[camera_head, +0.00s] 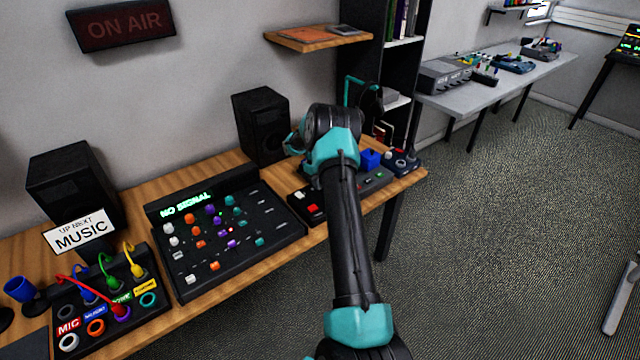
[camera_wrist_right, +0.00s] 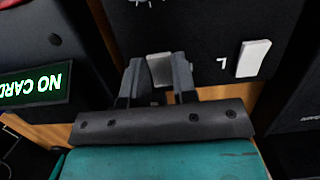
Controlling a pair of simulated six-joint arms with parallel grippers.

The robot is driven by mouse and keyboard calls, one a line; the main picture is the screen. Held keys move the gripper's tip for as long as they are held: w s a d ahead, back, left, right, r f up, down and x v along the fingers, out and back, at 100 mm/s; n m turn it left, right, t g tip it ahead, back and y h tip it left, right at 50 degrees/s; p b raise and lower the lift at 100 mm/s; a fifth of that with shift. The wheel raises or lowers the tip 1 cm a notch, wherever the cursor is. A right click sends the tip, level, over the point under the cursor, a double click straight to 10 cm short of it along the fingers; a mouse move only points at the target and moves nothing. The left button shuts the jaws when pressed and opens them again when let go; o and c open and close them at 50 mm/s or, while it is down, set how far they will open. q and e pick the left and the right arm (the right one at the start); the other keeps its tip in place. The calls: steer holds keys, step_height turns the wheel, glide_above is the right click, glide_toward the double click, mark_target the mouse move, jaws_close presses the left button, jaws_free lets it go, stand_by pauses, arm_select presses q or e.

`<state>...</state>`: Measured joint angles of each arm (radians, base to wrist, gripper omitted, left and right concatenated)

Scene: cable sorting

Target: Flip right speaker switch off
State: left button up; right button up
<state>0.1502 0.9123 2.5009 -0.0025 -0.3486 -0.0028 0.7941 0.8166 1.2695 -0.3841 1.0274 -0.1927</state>
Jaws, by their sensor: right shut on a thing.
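In the right wrist view, my right gripper (camera_wrist_right: 155,82) is shut on a small grey switch (camera_wrist_right: 160,68) on a black panel (camera_wrist_right: 203,35). The fingers sit on both sides of the switch and its label is not visible. A second, white switch (camera_wrist_right: 253,58) marked "L" stands to the right, apart from the fingers. In the head view, my right arm reaches over the right part of the desk, and its wrist hides the fingertips and the switch. The right speaker (camera_head: 262,122) stands just left of the wrist. My left gripper is not in view.
A mixer (camera_head: 225,235) with a "NO SIGNAL" display lies left of my arm. A patch box (camera_head: 100,300) with cables and the left speaker (camera_head: 72,185) are farther left. A "NO CARD" display (camera_wrist_right: 35,85) is close by in the wrist view. Open floor lies right of the desk.

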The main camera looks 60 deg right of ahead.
steer(key=shift+g, duration=0.3)
steer(key=o, duration=0.9)
steer(key=shift+w+r, duration=0.1)
steer(key=shift+r, duration=0.05)
steer(key=v, duration=1.7)
steer(key=shift+d, duration=0.25)
